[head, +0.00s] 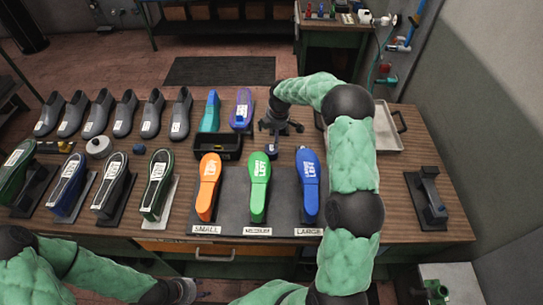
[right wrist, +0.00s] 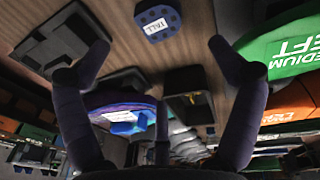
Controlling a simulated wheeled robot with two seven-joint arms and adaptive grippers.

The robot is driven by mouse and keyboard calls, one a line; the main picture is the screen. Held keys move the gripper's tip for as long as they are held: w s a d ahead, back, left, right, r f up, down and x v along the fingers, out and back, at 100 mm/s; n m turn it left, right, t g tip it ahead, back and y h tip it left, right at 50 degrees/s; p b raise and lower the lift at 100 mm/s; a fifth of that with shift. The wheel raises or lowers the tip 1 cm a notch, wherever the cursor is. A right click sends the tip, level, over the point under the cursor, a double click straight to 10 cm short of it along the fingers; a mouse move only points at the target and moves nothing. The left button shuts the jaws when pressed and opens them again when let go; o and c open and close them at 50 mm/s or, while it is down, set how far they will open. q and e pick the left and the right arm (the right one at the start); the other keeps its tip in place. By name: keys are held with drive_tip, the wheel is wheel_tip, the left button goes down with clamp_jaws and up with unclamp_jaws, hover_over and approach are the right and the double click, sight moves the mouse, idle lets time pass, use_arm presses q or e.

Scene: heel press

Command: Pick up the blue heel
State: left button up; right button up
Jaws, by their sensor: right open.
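The blue heel (head: 272,151) is a small dark blue block lying on the wooden table, just behind the mat with the lasts. In the right wrist view the heel (right wrist: 158,23) shows a white label reading TALL and lies ahead, between the lines of the two fingers. My right gripper (head: 279,130) points down close over the heel. Its fingers (right wrist: 159,45) are spread wide with nothing between them; I cannot tell its exact height above the heel. My left gripper (head: 182,291) is low at the bottom edge, away from the heel, and its fingers are unclear.
Orange (head: 207,188), green (head: 259,188) and blue (head: 309,188) lasts stand on a dark mat in front. A black tray (head: 208,154) is left of the heel, with teal and purple lasts (head: 242,110) behind. A metal tray (head: 388,130) lies right of my right arm.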

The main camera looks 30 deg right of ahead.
hover_over(272, 150)
wheel_tip(272, 150, down, 6)
drive_tip(key=shift+s+r, duration=0.1)
drive_tip(key=shift+r, duration=0.05)
drive_tip(key=shift+f, duration=2.7)
drive_tip(key=c, duration=1.7)
